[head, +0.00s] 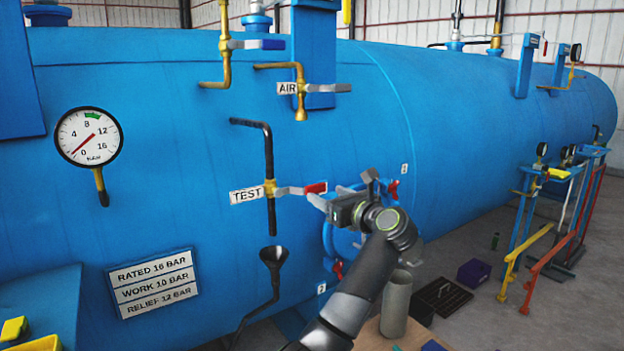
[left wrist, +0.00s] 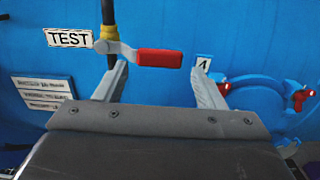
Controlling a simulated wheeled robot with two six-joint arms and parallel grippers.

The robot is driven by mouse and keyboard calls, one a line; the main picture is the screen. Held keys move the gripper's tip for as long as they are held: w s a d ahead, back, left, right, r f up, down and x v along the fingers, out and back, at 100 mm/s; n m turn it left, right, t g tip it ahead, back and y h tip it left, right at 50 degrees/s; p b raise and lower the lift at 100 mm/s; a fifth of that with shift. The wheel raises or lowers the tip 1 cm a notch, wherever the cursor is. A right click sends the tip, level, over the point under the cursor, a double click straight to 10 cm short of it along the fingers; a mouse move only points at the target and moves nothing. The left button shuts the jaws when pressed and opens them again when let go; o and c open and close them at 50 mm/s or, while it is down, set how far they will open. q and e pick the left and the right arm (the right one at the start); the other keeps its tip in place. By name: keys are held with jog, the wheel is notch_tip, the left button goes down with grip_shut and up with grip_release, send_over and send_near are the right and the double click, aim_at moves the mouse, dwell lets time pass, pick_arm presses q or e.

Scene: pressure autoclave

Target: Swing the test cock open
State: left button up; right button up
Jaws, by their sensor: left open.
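The test cock (head: 270,188) is a brass valve on a dark vertical pipe, beside the TEST label (head: 247,195). Its lever points right, roughly level, with a red grip (head: 315,188) at the end. My left gripper (head: 343,190) is just right of the red grip in the head view. In the left wrist view the left gripper (left wrist: 160,80) is open and empty, and the red grip (left wrist: 160,58) lies ahead of its fingertips, across the gap. I cannot tell whether a finger touches the lever. My right gripper is not in view.
The blue vessel wall (head: 190,130) stands close behind the cock. The AIR cock (head: 300,88) is above, a black funnel (head: 273,257) below, and a pressure gauge (head: 89,137) at left. A blue round fitting with red-tipped parts (left wrist: 262,88) is right of my fingers.

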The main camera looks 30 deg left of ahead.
aim_at(317, 189)
pick_arm(q)
jog(key=p+x, duration=0.2)
jog(key=x, duration=0.5)
jog(key=shift+a+r, duration=0.1)
jog(key=shift+a, duration=0.1)
jog(key=shift+w+a, duration=0.2)
jog(key=shift+a, duration=0.1)
jog(key=shift+c, duration=0.2)
